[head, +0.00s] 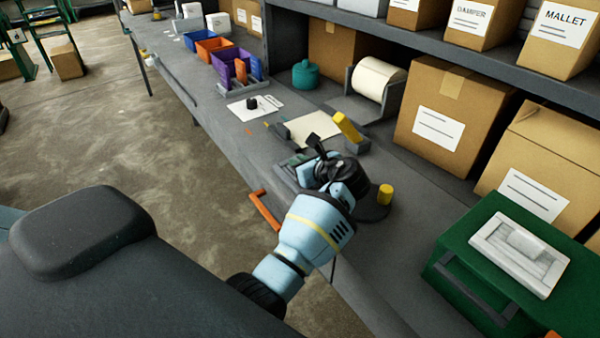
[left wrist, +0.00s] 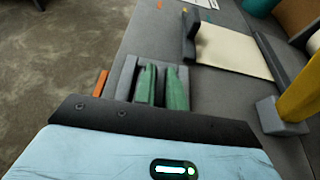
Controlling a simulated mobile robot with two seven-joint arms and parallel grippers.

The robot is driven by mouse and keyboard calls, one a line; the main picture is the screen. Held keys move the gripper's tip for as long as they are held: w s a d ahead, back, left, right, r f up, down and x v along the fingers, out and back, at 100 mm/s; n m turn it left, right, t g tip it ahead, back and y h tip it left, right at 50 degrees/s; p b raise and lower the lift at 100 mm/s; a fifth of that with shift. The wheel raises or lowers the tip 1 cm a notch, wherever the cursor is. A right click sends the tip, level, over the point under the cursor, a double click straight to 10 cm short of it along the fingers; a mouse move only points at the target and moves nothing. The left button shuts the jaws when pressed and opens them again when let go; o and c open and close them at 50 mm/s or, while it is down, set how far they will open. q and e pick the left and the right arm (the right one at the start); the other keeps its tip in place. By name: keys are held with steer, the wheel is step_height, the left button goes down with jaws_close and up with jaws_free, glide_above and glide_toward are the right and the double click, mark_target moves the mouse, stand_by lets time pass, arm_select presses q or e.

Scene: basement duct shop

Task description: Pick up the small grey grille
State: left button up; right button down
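A pale grey rectangular plate (head: 520,252) with a raised middle lies flat on a green box at the right of the head view. It is the best match for the small grey grille, but its fine detail is too small to be sure. My left gripper (head: 318,160) is over the bench, left of and apart from that plate. Beyond it is a small grey piece with upright green strips, which also shows in the left wrist view (left wrist: 150,86). I cannot make out the gripper's fingertips or whether they hold anything. My right gripper is not in view.
The green box (head: 470,240) stands at the bench's right. A yellow cylinder (head: 385,194) is beside my left gripper. An orange handle (head: 264,210) lies at the front edge. Cardboard boxes (head: 445,118) and a paper roll (head: 378,80) line the back, under a shelf.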

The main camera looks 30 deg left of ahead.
mark_target(290, 174)
arm_select(q)
jaws_close()
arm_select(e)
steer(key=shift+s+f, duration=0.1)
arm_select(q)
steer(key=shift+r, duration=0.5)
step_height(290, 174, up, 3)
steer(key=shift+r+p, duration=0.1)
steer(key=shift+p, duration=0.2)
steer(key=shift+s+a+p, duration=0.2)
steer(key=shift+s+a, duration=0.2)
steer(key=shift+s, duration=0.25)
steer(key=shift+s+a+p, duration=0.15)
steer(key=shift+s+a, duration=0.25)
steer(key=shift+s, duration=0.2)
steer(key=s+a, duration=0.7)
steer(key=s, duration=0.4)
steer(key=shift+r, duration=0.45)
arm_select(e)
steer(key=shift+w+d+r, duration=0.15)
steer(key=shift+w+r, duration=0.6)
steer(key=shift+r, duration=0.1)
